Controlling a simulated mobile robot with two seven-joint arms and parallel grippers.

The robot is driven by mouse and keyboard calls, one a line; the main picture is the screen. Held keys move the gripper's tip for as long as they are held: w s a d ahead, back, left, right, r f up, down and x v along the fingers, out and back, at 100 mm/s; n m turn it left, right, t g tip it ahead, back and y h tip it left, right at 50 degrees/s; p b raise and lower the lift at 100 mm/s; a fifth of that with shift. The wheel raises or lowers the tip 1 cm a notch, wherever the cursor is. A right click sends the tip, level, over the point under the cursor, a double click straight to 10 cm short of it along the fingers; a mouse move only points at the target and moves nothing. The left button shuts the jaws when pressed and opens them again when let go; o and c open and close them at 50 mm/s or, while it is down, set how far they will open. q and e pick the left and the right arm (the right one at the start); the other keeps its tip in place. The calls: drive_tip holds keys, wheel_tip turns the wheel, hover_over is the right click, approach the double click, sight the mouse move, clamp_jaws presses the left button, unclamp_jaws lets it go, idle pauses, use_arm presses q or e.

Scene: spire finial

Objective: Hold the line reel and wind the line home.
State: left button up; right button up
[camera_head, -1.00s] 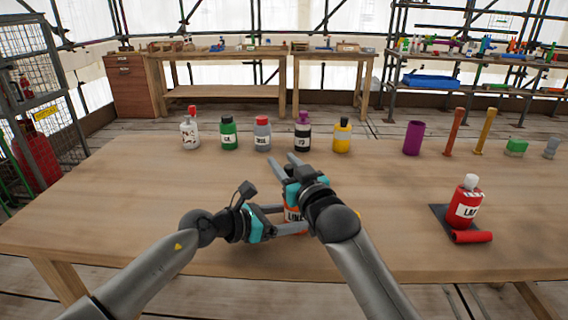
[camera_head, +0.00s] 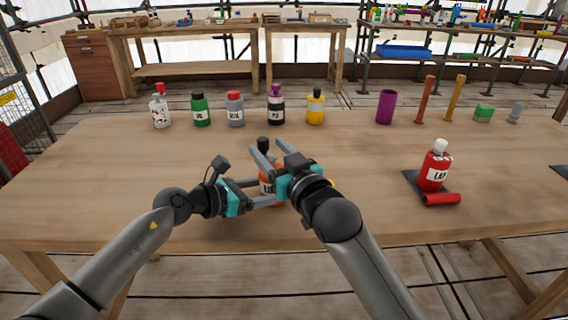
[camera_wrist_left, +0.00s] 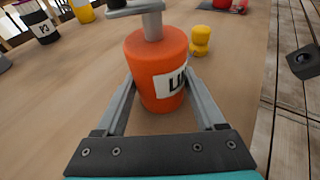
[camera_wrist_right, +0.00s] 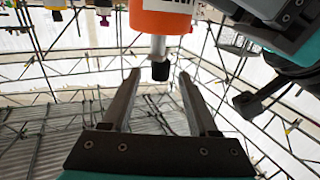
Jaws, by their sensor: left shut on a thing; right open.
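The line reel (camera_head: 267,187) is an orange cylinder with a white, partly hidden label, upright at the near middle of the table. My left gripper (camera_head: 268,193) is shut around its body from the left; the left wrist view shows a finger on each side of the reel (camera_wrist_left: 158,62). A grey post (camera_wrist_left: 152,25) rises from its top to a grey crank arm (camera_wrist_left: 135,9). A black knob (camera_wrist_right: 160,70) shows in the right wrist view, just off the fingertips. My right gripper (camera_head: 265,142) is open, its fingertips near the knob; I cannot tell whether they touch it.
A small yellow piece (camera_wrist_left: 200,40) stands close beside the reel. A red bottle (camera_head: 435,168) stands on a dark mat (camera_head: 410,182) at right, with a red cylinder (camera_head: 441,198). Several bottles, a purple cup (camera_head: 385,106) and upright rods line the far edge. The left of the table is clear.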

drive_tip(key=shift+v, duration=2.85)
drive_tip(key=shift+w+a, duration=0.1)
drive_tip(key=shift+a, duration=0.05)
drive_tip(key=shift+c, duration=1.3)
drive_tip(key=w+a+g, duration=0.1)
drive_tip(key=w+a, duration=0.1)
drive_tip(key=a, duration=0.1)
drive_tip(key=w+a+g+y, duration=0.1)
drive_tip(key=shift+a+f+g, duration=0.1)
drive_tip(key=shift+a+g, duration=0.2)
drive_tip(key=c, duration=0.6)
drive_tip(key=a+g, duration=0.1)
drive_tip(key=w+a+g, duration=0.1)
drive_tip(key=a, duration=0.1)
drive_tip(key=w+a+n+g, duration=0.1)
drive_tip(key=shift+a+g, duration=0.2)
drive_tip(key=shift+g, duration=0.1)
clamp_jaws()
drive_tip(key=d+r+g+h, duration=0.4)
drive_tip(key=r+g+h, duration=0.25)
drive_tip(key=r, duration=0.35)
wheel_tip(320, 180, down, 6)
drive_tip(key=shift+s, duration=0.45)
drive_tip(key=shift+d+f+t, duration=0.1)
drive_tip(key=shift+f+t, duration=0.15)
drive_tip(key=shift+f, duration=0.1)
